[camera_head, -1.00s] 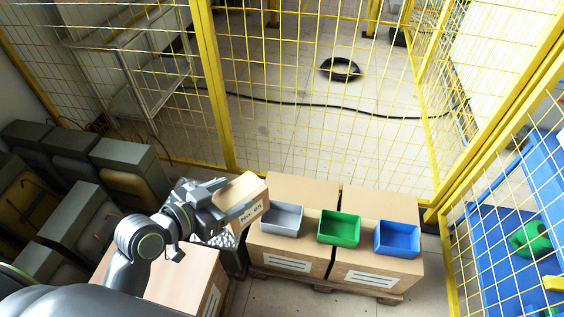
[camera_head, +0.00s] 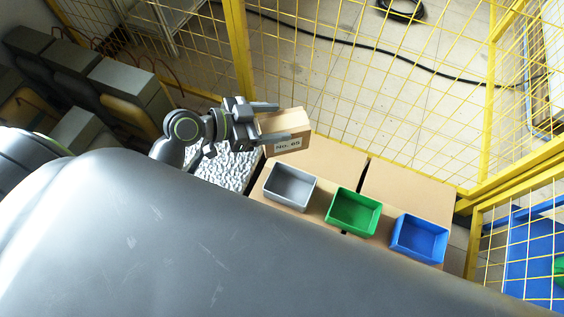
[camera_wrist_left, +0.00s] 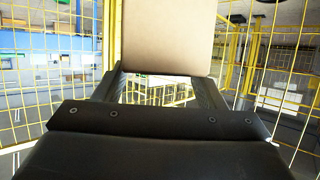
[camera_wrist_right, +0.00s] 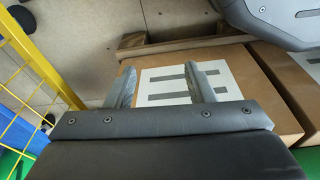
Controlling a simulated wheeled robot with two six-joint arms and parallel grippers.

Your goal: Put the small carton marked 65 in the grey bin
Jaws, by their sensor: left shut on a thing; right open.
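The small carton (camera_head: 288,146) is brown, with a white label that seems to read "No. 65". My left gripper (camera_head: 280,122) is shut on it and holds it in the air, behind and above the grey bin (camera_head: 290,187). In the left wrist view the carton (camera_wrist_left: 169,35) sits between the two fingers (camera_wrist_left: 163,85). The grey bin looks empty and stands at the left of a row of bins. My right gripper (camera_wrist_right: 160,85) is open and empty in the right wrist view, over a large box with a white label; it is hidden in the head view.
A green bin (camera_head: 354,210) and a blue bin (camera_head: 419,239) stand right of the grey one on large cardboard boxes (camera_head: 410,192). Yellow mesh fencing (camera_head: 340,80) rises behind. A container of silvery pieces (camera_head: 228,168) is left of the boxes. My arm covers the foreground.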

